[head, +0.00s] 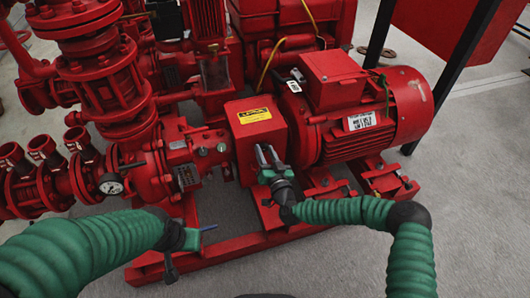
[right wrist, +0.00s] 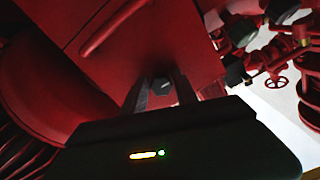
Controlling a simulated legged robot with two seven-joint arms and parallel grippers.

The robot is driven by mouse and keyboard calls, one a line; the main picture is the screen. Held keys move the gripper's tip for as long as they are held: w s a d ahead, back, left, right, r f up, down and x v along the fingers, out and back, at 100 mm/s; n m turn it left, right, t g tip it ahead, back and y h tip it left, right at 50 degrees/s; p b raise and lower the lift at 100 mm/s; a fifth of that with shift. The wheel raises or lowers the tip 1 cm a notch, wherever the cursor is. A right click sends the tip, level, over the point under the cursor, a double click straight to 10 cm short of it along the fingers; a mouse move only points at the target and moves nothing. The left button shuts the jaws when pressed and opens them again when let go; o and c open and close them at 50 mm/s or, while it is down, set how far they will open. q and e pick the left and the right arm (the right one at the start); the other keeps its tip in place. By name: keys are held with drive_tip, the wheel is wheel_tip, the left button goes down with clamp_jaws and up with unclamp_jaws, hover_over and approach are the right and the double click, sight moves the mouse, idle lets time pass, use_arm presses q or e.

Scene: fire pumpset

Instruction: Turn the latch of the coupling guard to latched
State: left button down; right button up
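The coupling guard (head: 257,132) is a red box with a yellow label, between the pump and the motor. In the right wrist view the red guard (right wrist: 150,45) fills the upper middle, with a raised red bar on it (right wrist: 115,28). A small dark hexagonal piece (right wrist: 160,86) shows between my right fingertips; I cannot tell whether it is the latch or whether they touch it. My right gripper (head: 267,155) is in front of the guard's lower face, fingers apart. My left gripper (head: 190,249) is at lower left, fingers spread and empty, away from the guard.
The red motor (head: 362,105) stands right of the guard. The red pump (head: 150,175) with a pressure gauge (head: 111,184) is to the left. The red base frame (head: 240,243) runs below. Bare grey floor (head: 470,190) lies at right.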

clamp_jaws()
drive_tip(key=m+p, duration=0.1)
drive_tip(key=m, duration=0.2)
drive_tip(key=shift+m, duration=0.4)
drive_tip(key=m, duration=0.3)
drive_tip(key=shift+m+p, duration=0.3)
drive_tip(key=shift+p, duration=0.05)
drive_tip(key=m, duration=0.5)
drive_tip(key=shift+m+b, duration=0.5)
drive_tip(key=shift+m, duration=2.3)
